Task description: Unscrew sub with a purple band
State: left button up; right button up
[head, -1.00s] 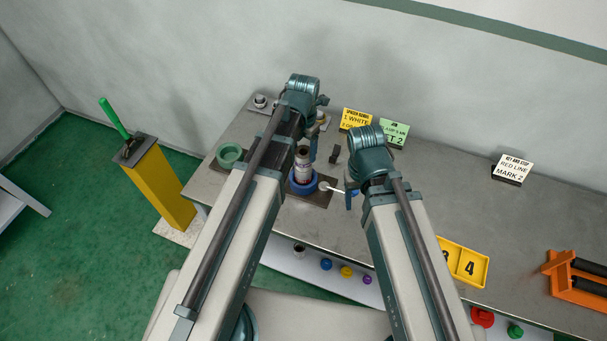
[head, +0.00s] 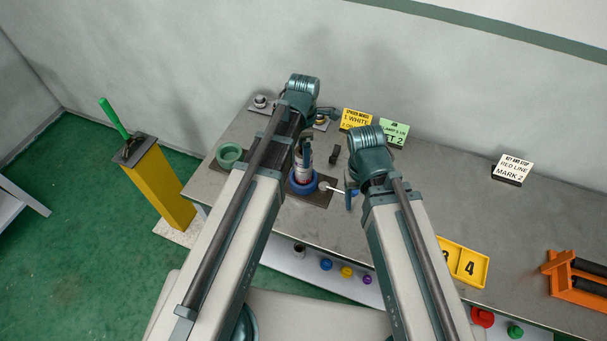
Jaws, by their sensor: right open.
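An upright sub or pipe (head: 304,172), pale with dark and reddish marks, stands in a blue ring-shaped vise (head: 303,188) on a dark plate. I cannot make out a purple band on it. My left gripper (head: 305,152) is at the top of this piece, its fingers small and dark; whether they are shut on it I cannot tell. My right gripper (head: 352,199) is open, just right of the vise, by the end of a pale rod (head: 335,189) that sticks out from the vise. My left arm hides part of the bench behind it.
A green ring vise (head: 229,153) is left of my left arm. Signs (head: 513,168) stand along the back. A yellow numbered tray (head: 468,262) and an orange rack (head: 577,280) are at the right. Coloured caps (head: 346,272) sit on the lower front shelf. The right bench middle is clear.

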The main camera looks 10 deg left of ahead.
pick_arm(q)
jog(key=m, duration=2)
